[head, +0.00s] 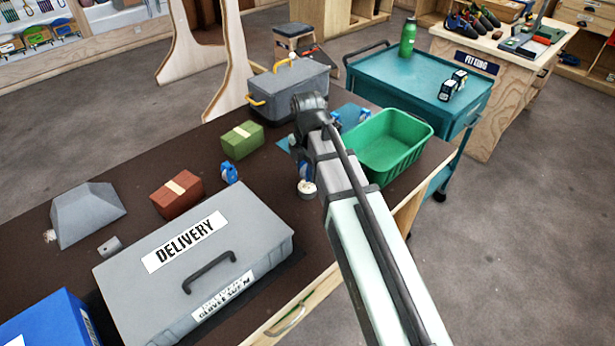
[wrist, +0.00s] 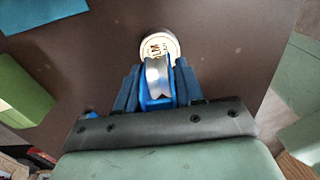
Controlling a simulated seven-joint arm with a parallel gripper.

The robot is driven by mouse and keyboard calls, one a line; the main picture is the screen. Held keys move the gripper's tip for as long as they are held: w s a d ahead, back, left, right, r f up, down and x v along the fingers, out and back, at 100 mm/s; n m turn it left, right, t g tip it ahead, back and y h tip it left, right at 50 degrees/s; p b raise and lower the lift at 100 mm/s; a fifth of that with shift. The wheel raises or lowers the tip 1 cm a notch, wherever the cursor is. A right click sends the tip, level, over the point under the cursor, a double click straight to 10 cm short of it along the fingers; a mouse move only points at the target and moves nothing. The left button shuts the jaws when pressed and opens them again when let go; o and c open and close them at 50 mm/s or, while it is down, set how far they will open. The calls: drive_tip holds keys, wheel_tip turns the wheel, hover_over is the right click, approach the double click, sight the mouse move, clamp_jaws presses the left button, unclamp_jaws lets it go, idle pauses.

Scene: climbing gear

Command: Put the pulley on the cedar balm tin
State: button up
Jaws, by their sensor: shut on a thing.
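My gripper (wrist: 157,76) is shut on a blue pulley with a silver wheel (wrist: 156,80), seen between the fingers in the wrist view. The round cedar balm tin (wrist: 159,44), with a pale lid and dark lettering, lies just beyond the fingertips. The pulley covers the near part of its lid in that view; I cannot tell whether they touch. In the head view the tin (head: 307,189) stands on the dark table beside my arm, with blue showing just above it. My arm hides most of the gripper there.
A grey DELIVERY case (head: 200,262), a red-brown block (head: 177,194), a small blue item (head: 229,173) and a green block (head: 242,140) lie to the left. A green basket (head: 390,148) stands right of my arm. A grey toolbox (head: 289,88) is at the back.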

sight(307, 177)
drive_tip(key=shift+f, duration=1.55)
drive_tip(key=shift+f, duration=0.1)
drive_tip(key=o, duration=1.1)
wheel_tip(307, 177, up, 12)
drive_tip(key=shift+r, duration=0.15)
